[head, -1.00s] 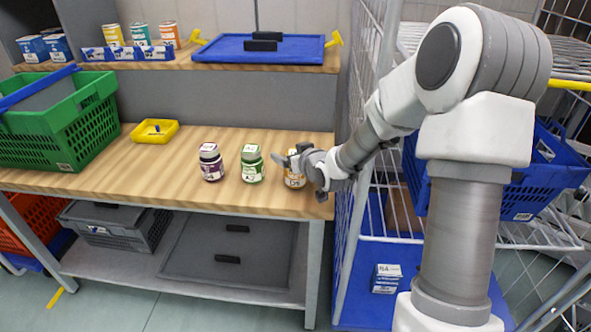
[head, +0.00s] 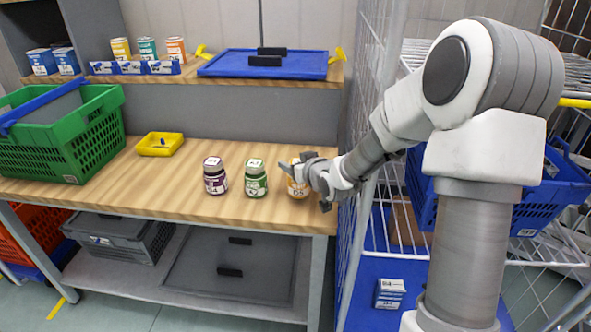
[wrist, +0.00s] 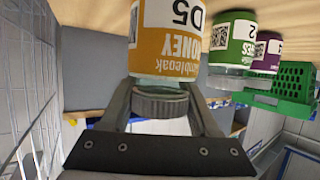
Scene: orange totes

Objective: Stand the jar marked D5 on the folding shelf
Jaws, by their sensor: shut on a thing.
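The jar marked D5 (head: 298,189) has an orange honey label and is upright at the right end of the wooden bench. Whether its base touches the bench top is hard to tell. My gripper (head: 306,173) is shut on it. In the wrist view, which is upside down, the fingers (wrist: 160,97) hold its lid from both sides and the D5 label (wrist: 170,32) shows. A wire shelf with a yellow front bar (head: 575,102) sits in the cage at the right, partly behind my arm. I cannot tell for sure that it is the folding shelf.
A green-labelled jar (head: 255,180) and a purple one (head: 215,178) stand left of D5. A yellow tray (head: 160,144) and green basket (head: 60,135) are farther left. The cage's wire side (head: 372,110) rises right of the bench. A blue tote (head: 560,185) sits inside it.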

